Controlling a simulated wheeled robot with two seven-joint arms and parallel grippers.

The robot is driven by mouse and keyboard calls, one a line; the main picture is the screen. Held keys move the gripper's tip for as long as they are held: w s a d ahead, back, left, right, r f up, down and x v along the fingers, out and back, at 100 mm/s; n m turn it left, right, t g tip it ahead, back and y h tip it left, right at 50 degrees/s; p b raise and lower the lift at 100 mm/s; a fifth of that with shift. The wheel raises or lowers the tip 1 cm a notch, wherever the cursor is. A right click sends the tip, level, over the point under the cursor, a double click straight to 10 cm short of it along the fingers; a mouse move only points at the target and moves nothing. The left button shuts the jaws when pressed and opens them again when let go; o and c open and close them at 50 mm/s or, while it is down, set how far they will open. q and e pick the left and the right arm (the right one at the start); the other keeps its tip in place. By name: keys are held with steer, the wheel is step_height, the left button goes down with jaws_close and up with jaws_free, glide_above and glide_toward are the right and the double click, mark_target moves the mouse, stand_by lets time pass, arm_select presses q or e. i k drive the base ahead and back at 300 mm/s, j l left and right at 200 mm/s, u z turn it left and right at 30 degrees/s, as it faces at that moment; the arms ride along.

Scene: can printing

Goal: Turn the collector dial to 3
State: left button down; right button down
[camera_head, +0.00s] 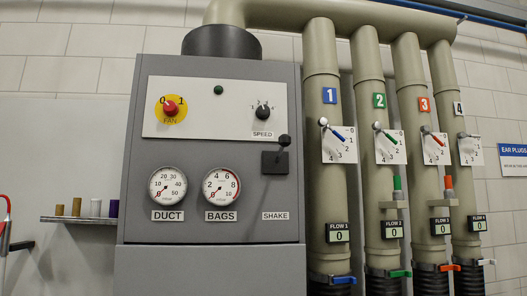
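The grey collector cabinet (214,255) stands in the middle left, with a white control panel. On the panel's right is a small black dial (263,113) labelled SPEED. Small numbers ring it, too small to read surely, and I cannot tell which one its pointer marks. On the panel's left is a red FAN knob (171,107) on a yellow disc marked 0 and 1. A green lamp (218,90) sits between them and looks dark. Neither of my grippers is in view, and nothing covers the dial.
A black SHAKE lever (283,142) sticks out below the SPEED dial. DUCT (167,187) and BAGS (221,187) gauges are below the panel. Several numbered pipes with levers (332,131) and 0 displays (338,232) stand right. A shelf (78,220) with small cylinders is left.

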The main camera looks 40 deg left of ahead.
mark_target(262, 112)
steer(key=u, duration=1.65)
